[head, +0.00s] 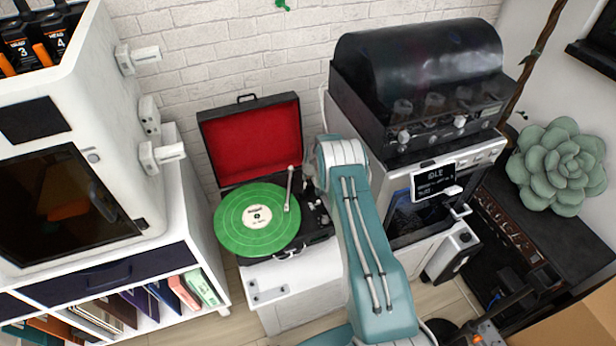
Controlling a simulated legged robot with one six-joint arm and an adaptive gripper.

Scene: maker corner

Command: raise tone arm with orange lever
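A record player (322,226) in an open black case with a red-lined lid (252,140) stands on a white cabinet. A green record (257,220) with a pale label lies on its platter. The pale tone arm (289,190) runs along the record's right side, its head end at the record's right part; I cannot tell whether it touches. I cannot make out the orange lever; my teal arm covers the area just right of the player. Small grey parts beside my arm's bend, close to the tone arm's base, may belong to my gripper. Its fingertips are hidden.
A white shelf unit (175,245) with records and a dark-windowed machine (65,205) is at left. At right stand a black-hooded machine (420,70), a small "IDLE" screen (434,181) and a green succulent (556,168).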

